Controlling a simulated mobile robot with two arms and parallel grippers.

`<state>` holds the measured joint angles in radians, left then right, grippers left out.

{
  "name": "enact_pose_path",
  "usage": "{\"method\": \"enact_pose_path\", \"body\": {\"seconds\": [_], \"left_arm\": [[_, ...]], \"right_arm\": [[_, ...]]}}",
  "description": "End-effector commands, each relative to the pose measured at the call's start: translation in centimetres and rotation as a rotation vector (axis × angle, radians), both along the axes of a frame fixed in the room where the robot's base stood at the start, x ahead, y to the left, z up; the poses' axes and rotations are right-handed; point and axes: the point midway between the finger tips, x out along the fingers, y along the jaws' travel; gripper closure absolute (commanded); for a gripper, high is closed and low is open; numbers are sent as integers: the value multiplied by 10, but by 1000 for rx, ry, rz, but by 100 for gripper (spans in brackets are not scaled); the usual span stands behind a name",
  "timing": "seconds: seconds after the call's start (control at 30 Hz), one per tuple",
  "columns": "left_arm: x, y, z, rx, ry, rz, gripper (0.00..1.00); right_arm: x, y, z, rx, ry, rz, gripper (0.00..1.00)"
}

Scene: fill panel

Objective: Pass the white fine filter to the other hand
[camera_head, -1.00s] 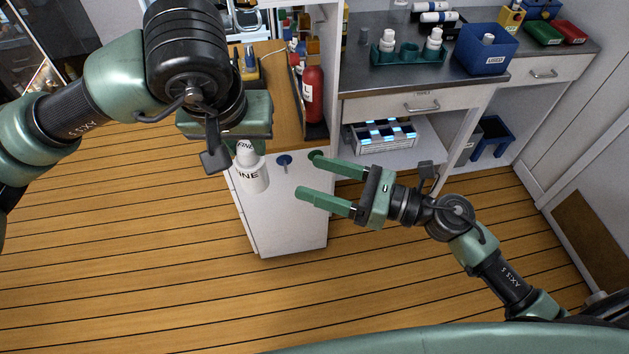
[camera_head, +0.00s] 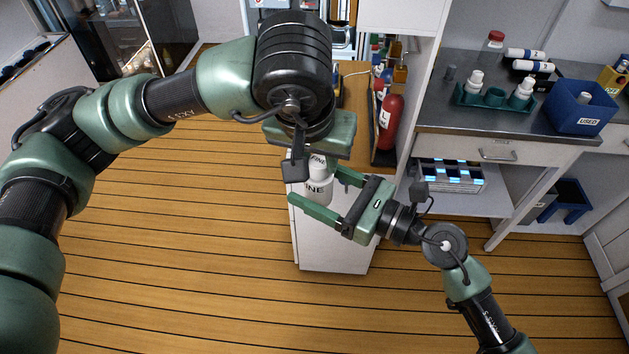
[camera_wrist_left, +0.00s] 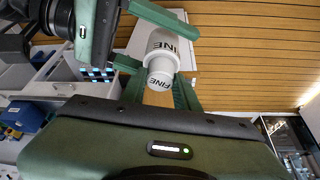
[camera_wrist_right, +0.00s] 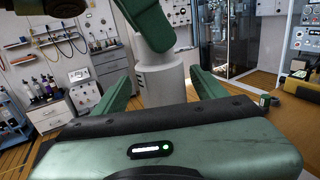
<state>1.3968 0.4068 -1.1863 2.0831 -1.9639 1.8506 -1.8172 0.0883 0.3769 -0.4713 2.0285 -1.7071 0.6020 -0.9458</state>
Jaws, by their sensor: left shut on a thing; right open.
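The white fine filter (camera_head: 317,193), a stepped cylinder marked FINE, hangs below my left gripper (camera_head: 317,160). My left gripper is shut on its narrow upper part; the grip is partly hidden in the head view. The left wrist view shows the filter (camera_wrist_left: 163,60) end-on, its wide part away from that gripper. My right gripper (camera_head: 315,184) is open, its fingers on either side of the filter's wide body. In the right wrist view the filter (camera_wrist_right: 165,82) stands between the open fingers, with a visible gap to the left finger.
A white cabinet (camera_head: 333,252) stands behind and below the grippers. A red fire extinguisher (camera_head: 390,122) is beyond them. On the counter are a teal rack (camera_head: 494,98) with white bottles and a blue USED bin (camera_head: 579,108). The wooden floor around is open.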

Motion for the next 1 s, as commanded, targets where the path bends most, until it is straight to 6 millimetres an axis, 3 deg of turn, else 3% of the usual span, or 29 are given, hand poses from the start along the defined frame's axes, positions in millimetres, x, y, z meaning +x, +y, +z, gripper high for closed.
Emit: {"method": "enact_pose_path", "body": {"seconds": [0.37,0.6,0.63,0.67,0.73,1.0], "left_arm": [[0,0,0,0,-1,0,100],[0,0,0,-1,-1,1,100],[0,0,0,-1,-2,1,100],[1,0,0,-1,-2,1,61],[1,0,0,-1,-2,1,44],[0,0,0,0,-1,0,44]], "right_arm": [[3,5,0,0,1,0,28],[2,5,0,0,1,1,95],[2,5,0,0,1,2,97],[2,5,1,1,0,2,97],[2,5,1,1,0,2,97],[2,5,0,1,0,0,97]]}}
